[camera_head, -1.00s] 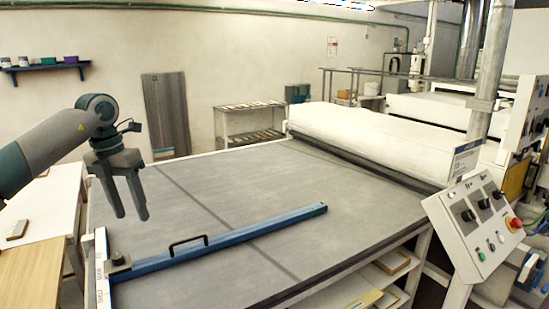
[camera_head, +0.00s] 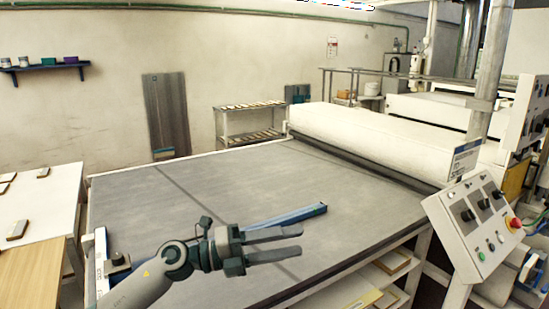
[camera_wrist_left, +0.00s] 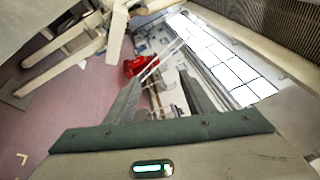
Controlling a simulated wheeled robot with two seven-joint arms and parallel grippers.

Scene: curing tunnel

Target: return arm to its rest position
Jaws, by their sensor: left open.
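My left gripper (camera_head: 288,243) is open and empty in the head view. It is above the grey table top (camera_head: 330,190), with its fingers pointing right. My left arm comes in from the bottom left and covers most of the blue bar (camera_head: 310,212) with its handle. Only the bar's right end and its left end block (camera_head: 118,262) show. In the left wrist view the two fingers (camera_wrist_left: 160,98) are apart, with nothing between them close by. My right gripper is not in view.
A control panel (camera_head: 478,222) with a red button stands at the right. A white roll-like cover (camera_head: 370,140) lies across the table's far side. A white side table (camera_head: 45,200) stands at the left. A red object (camera_wrist_left: 140,66) shows in the left wrist view.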

